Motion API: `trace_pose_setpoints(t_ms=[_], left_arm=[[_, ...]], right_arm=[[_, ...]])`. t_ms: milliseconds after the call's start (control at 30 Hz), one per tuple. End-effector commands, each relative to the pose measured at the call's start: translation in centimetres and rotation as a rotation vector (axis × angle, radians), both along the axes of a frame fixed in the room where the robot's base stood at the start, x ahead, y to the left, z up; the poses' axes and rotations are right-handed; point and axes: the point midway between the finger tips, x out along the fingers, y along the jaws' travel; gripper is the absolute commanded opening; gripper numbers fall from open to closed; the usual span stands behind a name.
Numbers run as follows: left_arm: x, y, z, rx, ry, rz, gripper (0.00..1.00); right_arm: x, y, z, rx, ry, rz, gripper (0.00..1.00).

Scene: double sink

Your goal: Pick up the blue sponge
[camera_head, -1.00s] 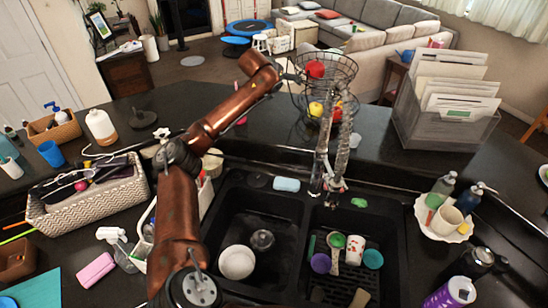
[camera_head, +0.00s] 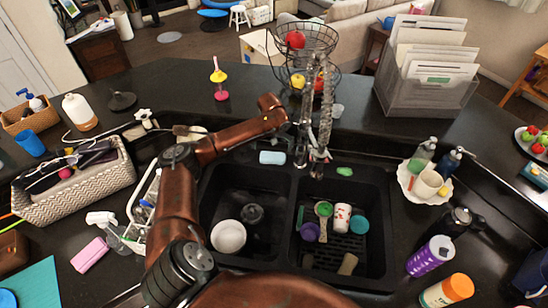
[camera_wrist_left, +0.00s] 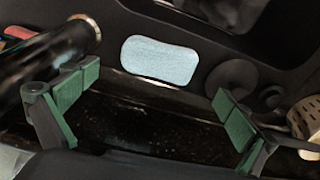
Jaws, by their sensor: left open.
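The light blue sponge (camera_head: 272,157) lies flat on the back ledge of the black double sink, behind the left basin and left of the faucet. In the left wrist view the sponge (camera_wrist_left: 160,60) is a pale rounded block, fully visible above the gap between the fingers. My left gripper (camera_wrist_left: 155,103) is open and empty, its green-padded fingers spread wider than the sponge and apart from it. In the head view the left wrist hangs above and behind the sponge; its fingers are hard to make out there. My right gripper is not in view.
The tall faucet (camera_head: 322,120) stands close right of the sponge. A wire fruit basket (camera_head: 305,45) is behind it. The left basin holds a white bowl (camera_head: 228,237); the right holds several cups and utensils. A green item (camera_head: 345,171) lies on the ledge right of the faucet.

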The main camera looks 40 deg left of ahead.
Motion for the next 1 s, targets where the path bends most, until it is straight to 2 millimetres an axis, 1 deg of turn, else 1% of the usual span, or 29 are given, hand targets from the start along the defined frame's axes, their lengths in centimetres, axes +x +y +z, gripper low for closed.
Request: trace_pose_setpoints(t_ms=[167, 333, 433, 533, 733, 1000], left_arm=[[0.3, 0.0, -1.8, 0.001, -0.001, 0.000, 1.00], [0.8, 0.1, -4.4, 0.001, -0.001, 0.000, 1.00], [0.9, 0.2, -5.4, 0.001, -0.001, -0.001, 1.00], [1.0, 0.2, -5.8, 0.001, -0.003, -0.002, 1.00], [1.0, 0.2, -5.8, 0.002, -0.004, -0.002, 0.99], [1.0, 0.3, -5.8, 0.002, -0.004, -0.002, 0.81]], right_arm=[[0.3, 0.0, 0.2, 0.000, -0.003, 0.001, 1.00], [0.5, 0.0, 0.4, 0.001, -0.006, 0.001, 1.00], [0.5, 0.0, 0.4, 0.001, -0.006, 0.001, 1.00], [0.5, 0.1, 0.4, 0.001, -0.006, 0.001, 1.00], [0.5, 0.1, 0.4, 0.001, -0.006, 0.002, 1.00], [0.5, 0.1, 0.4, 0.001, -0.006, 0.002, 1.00]])
